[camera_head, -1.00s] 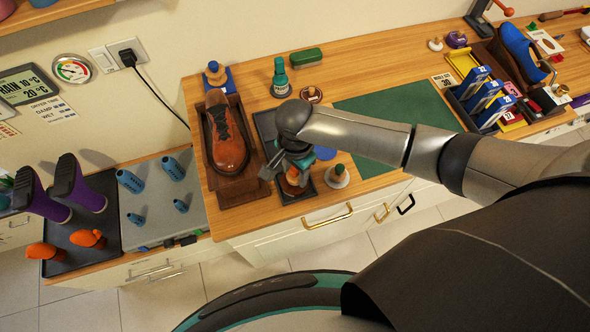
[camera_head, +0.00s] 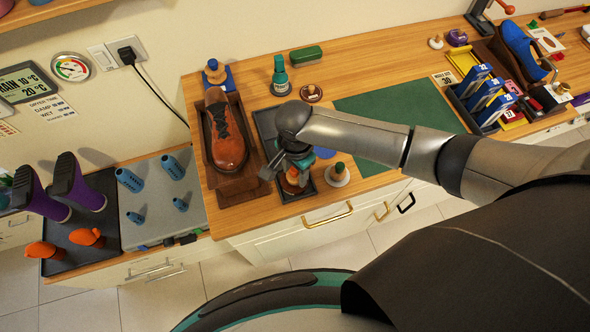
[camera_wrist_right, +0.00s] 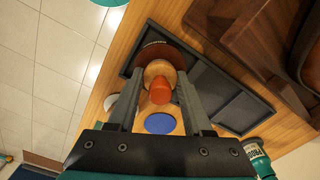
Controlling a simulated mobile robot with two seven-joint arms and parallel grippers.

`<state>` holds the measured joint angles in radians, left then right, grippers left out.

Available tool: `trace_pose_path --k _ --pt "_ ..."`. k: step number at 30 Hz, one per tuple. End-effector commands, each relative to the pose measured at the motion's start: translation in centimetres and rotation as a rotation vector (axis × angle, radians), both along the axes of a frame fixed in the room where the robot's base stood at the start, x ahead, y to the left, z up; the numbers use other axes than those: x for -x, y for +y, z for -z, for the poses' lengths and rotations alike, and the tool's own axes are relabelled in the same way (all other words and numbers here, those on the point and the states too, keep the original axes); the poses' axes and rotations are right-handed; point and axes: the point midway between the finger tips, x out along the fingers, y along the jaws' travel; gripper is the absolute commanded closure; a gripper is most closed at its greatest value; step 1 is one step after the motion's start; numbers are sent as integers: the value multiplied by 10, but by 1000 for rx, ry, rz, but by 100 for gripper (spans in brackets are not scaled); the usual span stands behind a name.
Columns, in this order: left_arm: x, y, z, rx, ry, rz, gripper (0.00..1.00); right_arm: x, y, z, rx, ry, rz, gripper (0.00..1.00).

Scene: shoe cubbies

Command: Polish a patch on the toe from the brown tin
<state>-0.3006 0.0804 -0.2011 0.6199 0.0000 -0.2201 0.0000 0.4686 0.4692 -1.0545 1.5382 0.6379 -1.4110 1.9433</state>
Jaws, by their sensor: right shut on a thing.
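A brown leather shoe (camera_head: 228,150) sits in a wooden cradle (camera_head: 245,186) at the left of the bench, toe toward the front edge. My right gripper (camera_head: 290,179) is right of the cradle, over a dark tray (camera_head: 284,196). It is shut on a brush with an orange handle (camera_wrist_right: 160,90) and a rounded wooden head. In the right wrist view the head is over a dark brown round tin (camera_wrist_right: 178,54) in the tray; I cannot tell whether they touch. My left gripper is not in view.
A green bottle (camera_head: 280,80), a knobbed dauber on a dark red base (camera_head: 312,93) and a green-handled one on a white base (camera_head: 337,175) stand near the tray. A green mat (camera_head: 390,105) lies clear at the right. A blue disc (camera_wrist_right: 160,123) shows beside the tray.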

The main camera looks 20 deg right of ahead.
Motion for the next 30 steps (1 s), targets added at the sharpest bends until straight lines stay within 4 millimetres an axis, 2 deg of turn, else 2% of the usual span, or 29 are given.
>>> trace_pose_path --k 30 --pt "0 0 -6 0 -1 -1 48 0 0 1 -1 0 1 94"
